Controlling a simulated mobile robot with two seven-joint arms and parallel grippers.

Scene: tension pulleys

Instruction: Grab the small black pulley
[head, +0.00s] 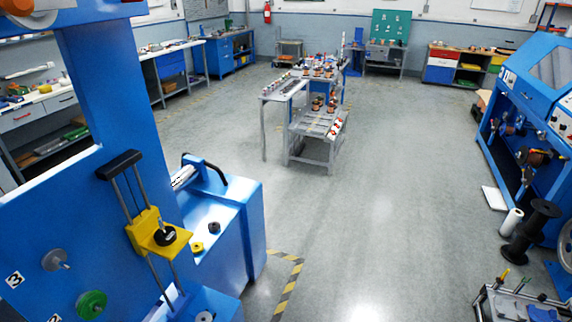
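A small black round part (215,228), which may be the small black pulley, sits on the blue machine top (238,236) at the lower left. A second, larger black round part (165,237) sits on a yellow bracket (145,225) mounted on two metal rods. I cannot tell for certain which one is the small black pulley. A small yellow round part (197,247) lies close to the first black part. A green pulley (91,303) and a grey pulley (54,260) are on the blue panel. Neither of my grippers is in view.
The blue machine frame (88,75) fills the left side. A grey floor (380,200) is open in the middle, with yellow-black tape (287,291) beside the machine. A grey cart (318,130) stands further back. Black spools (535,225) and another blue machine (530,100) are right.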

